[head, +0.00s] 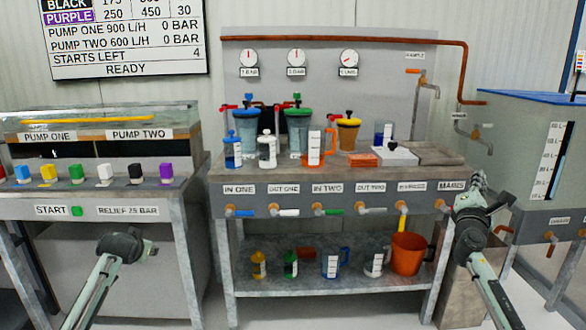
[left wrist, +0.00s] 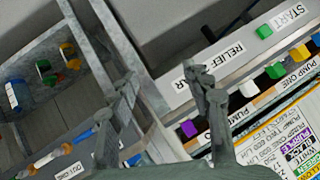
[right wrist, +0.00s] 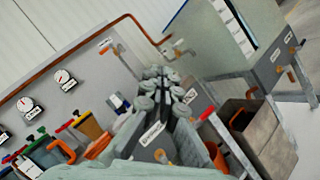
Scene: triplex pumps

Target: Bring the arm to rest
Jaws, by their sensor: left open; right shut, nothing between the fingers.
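My right arm comes in from the lower right in the head view. Its gripper (head: 479,184) is raised in front of the right end of the bench, by the MAINS label. In the right wrist view the right gripper (right wrist: 161,76) has its fingers together with nothing between them. My left arm comes in from the lower left. Its gripper (head: 146,247) hangs in front of the pump console, below the RELIEF 25 BAR label. In the left wrist view the left gripper (left wrist: 163,77) has its fingers spread and holds nothing. Whether either touches anything is hard to tell.
The steel bench (head: 330,208) carries several jugs and labelled taps. An orange bucket (head: 408,254) stands on its lower shelf. The console (head: 130,207) with coloured buttons is at left, the water tank (head: 520,140) at right. A board (head: 125,45) reads READY.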

